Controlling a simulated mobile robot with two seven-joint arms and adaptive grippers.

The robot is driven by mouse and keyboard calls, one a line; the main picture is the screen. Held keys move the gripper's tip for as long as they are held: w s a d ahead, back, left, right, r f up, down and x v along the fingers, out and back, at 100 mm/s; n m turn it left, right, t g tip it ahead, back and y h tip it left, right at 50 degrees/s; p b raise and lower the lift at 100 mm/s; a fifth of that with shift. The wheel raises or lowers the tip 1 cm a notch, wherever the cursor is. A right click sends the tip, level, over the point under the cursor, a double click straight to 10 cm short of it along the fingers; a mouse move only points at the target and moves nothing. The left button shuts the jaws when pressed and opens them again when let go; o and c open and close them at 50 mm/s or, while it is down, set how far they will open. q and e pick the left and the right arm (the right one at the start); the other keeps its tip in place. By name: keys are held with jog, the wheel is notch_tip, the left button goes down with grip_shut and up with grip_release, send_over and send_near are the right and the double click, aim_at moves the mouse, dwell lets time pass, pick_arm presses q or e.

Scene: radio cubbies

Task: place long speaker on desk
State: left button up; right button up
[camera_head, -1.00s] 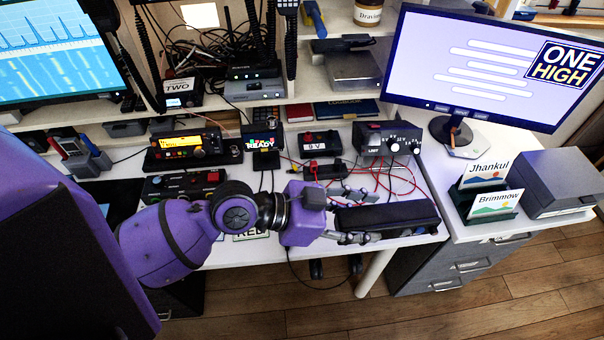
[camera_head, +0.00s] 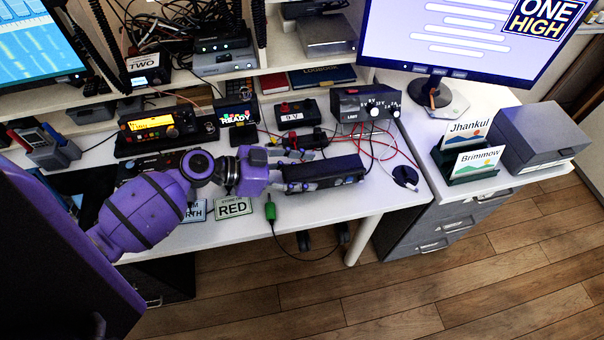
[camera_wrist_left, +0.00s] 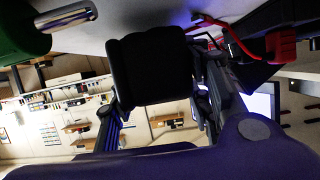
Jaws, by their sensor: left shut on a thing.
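The long speaker (camera_head: 325,174) is a black, elongated box at the front right part of the white desk (camera_head: 370,205). My left gripper (camera_head: 304,171) comes in from the left and is shut on its left end, one finger on the far side and one on the near side. In the left wrist view the speaker's dark end (camera_wrist_left: 150,68) sits between the two fingers, close to the white desk surface. I cannot tell whether its underside touches the desk. My right gripper is not in view.
A power supply with knobs (camera_head: 366,103) and red cables (camera_head: 375,145) lie behind the speaker. A round black disc (camera_head: 405,177) is to its right. Card holders (camera_head: 470,155) stand further right.

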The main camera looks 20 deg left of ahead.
pick_arm(q)
jog(key=shift+f, duration=0.3)
jog(key=shift+f, duration=0.15)
jog(key=o, duration=1.1)
jog(key=shift+f, duration=0.15)
jog(key=o, duration=0.5)
jog(key=shift+c, duration=0.2)
